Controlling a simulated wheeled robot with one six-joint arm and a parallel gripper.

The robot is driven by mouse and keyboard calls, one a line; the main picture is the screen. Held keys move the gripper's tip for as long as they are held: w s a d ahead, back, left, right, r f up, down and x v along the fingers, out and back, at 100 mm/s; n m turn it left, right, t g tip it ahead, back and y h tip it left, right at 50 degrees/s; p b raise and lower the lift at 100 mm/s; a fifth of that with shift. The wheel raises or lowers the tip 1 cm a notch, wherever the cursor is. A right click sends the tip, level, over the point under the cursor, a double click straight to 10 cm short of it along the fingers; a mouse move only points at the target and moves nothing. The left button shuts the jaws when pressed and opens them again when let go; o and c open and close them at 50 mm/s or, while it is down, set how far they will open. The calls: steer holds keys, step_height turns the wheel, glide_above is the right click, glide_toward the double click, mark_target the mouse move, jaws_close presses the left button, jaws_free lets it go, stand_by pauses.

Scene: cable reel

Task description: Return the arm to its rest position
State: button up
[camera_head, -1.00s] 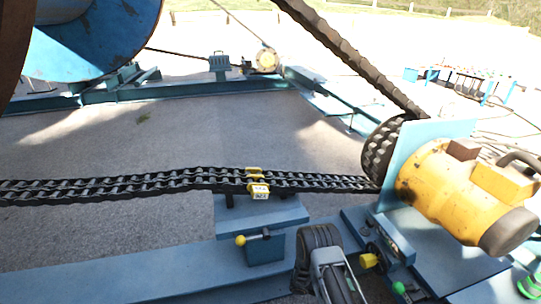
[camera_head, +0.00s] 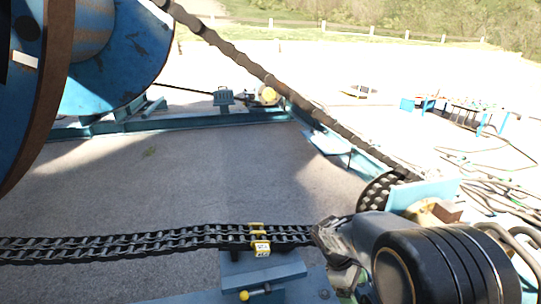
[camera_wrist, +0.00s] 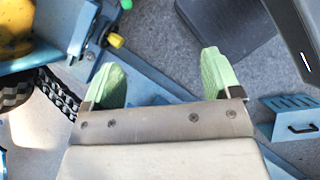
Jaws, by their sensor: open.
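In the wrist view, my gripper (camera_wrist: 160,78) has its two green fingertips spread wide apart, with nothing between them. Behind the fingers are blue steel beams, grey ground and a dark flat shape. In the head view, my arm (camera_head: 420,262) fills the lower right as a black and grey link. It covers most of the yellow motor; I cannot make out the fingertips there.
A black chain (camera_head: 120,246) runs across to a toothed wheel (camera_head: 378,192), with a yellow tag (camera_head: 261,248) on it. A blue reel (camera_head: 110,75) stands upper left. Blue frame beams (camera_head: 180,122) lie beyond. Open grey ground (camera_head: 200,185) lies between.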

steer(key=s+a+r+m+t+y+p, duration=0.2)
steer(key=r+m+p, duration=0.3)
steer(key=r, duration=0.6)
steer(key=s+a+r+m+t+y+p, duration=0.3)
steer(key=s+r+m+t+p, duration=0.1)
steer(key=r, duration=0.7)
steer(key=shift+s+a+m+t+p, duration=0.2)
steer(key=shift+s+m+t+p, duration=0.2)
steer(key=shift+s+m+p, duration=0.5)
steer(key=shift+w, duration=0.3)
